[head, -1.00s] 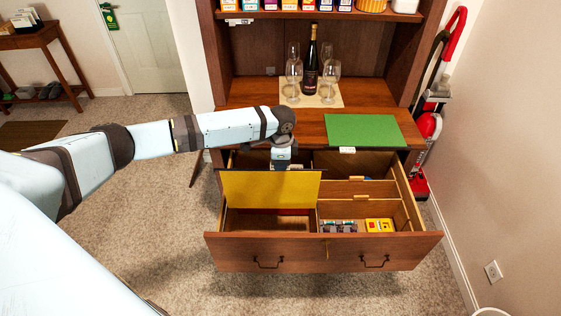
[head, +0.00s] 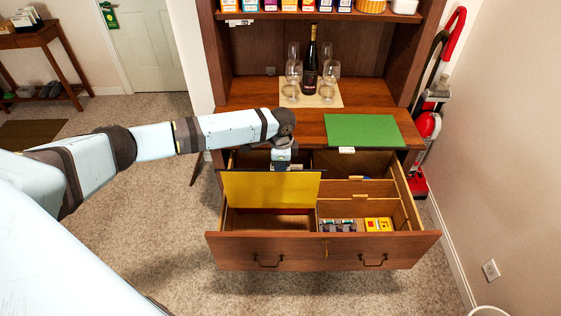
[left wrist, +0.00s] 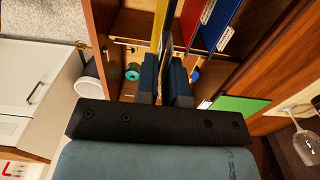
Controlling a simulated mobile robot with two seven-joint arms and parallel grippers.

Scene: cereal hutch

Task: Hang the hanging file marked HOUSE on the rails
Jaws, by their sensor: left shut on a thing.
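A yellow hanging file (head: 270,190) with a dark top bar stands upright over the left compartment of the open drawer (head: 233,251). My left gripper (head: 281,164) is shut on its top edge from behind; the fingertips are partly hidden in the head view. In the left wrist view the fingers (left wrist: 165,68) pinch the file (left wrist: 160,22), seen edge-on. A green file (head: 362,130) with a white tab lies flat on the counter. I cannot read a HOUSE mark on either. Whether the yellow file's bar touches the rails cannot be told. My right gripper is not in view.
Red (left wrist: 190,18) and blue (left wrist: 222,20) files with white labels show beside the held file in the left wrist view. Small boxes (head: 378,224) lie in the drawer's right compartment. A bottle (head: 311,70) and several glasses stand on the counter behind.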

